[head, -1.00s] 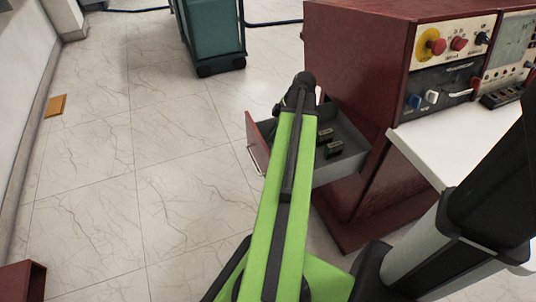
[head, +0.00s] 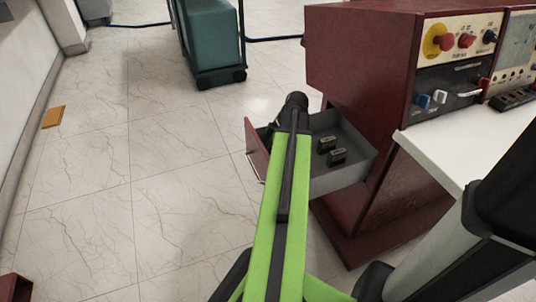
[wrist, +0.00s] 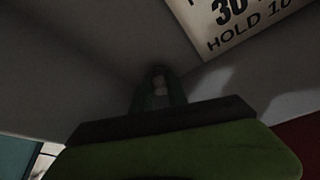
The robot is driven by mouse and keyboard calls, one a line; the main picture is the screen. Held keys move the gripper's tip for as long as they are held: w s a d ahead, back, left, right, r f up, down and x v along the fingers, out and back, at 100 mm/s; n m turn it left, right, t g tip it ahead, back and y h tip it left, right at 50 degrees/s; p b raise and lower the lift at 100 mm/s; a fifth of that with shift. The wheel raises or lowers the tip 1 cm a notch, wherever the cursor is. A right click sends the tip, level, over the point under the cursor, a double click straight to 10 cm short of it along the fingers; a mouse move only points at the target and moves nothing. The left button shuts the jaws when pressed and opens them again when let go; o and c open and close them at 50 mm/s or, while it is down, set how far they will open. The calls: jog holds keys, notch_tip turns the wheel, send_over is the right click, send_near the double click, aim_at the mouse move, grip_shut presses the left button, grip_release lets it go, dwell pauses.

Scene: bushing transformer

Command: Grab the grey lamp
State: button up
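In the head view my green arm reaches over the open drawer (head: 345,182), and its far end hides part of the drawer. The fingertips are hidden there. In the dark wrist view my gripper (wrist: 159,88) shows as two dark fingers in the middle. A small pale grey spot lies between them, too dim to identify. I cannot tell whether the fingers are closed on it. I cannot make out a grey lamp with certainty in either view.
Two small dark green-black items (head: 337,157) lie in the drawer. A white label with black lettering (wrist: 245,25) is close by in the wrist view. The red cabinet (head: 365,105) and white worktop (head: 460,140) stand right. Tiled floor at left is mostly clear.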

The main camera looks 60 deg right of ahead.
grip_shut()
jog(key=shift+r, duration=0.1)
jog(key=shift+r+p, duration=0.3)
jog(key=shift+p, duration=0.1)
notch_tip(320, 180, up, 4)
jog(key=p, duration=0.3)
jog(key=shift+f+p, duration=0.15)
jog(key=shift+p, duration=0.2)
jog(key=s+d+r+p, duration=0.1)
jog(key=s+r+p, duration=0.5)
jog(key=s, duration=0.5)
jog(key=shift+s+d+r+p, duration=0.25)
jog(key=shift+s+r+p, duration=0.05)
jog(key=shift+r+p, duration=0.05)
